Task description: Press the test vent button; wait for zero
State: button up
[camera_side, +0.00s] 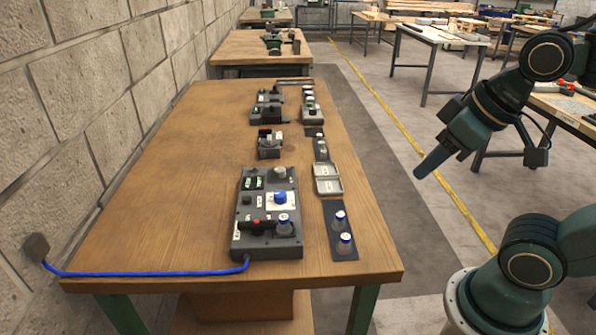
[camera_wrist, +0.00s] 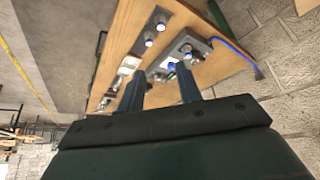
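A dark grey control box (camera_side: 275,250) lies on the wooden table near its front edge. Labels and readings are too small to read, so I cannot tell which is the test vent button. The box also shows in the wrist view (camera_wrist: 198,45), partly behind a finger. My gripper (camera_side: 419,176) hangs above the floor right of the table, well away from the box. In the wrist view its fingers (camera_wrist: 161,87) are apart and empty.
A dark strip (camera_side: 347,254) with two blue-topped pieces lies right of the box. An open grey case (camera_side: 327,186) and several other devices stand farther back. A blue cable (camera_side: 150,273) runs from the box to the wall. The table's left side is clear.

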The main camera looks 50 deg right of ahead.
grip_shut()
dwell(1.4)
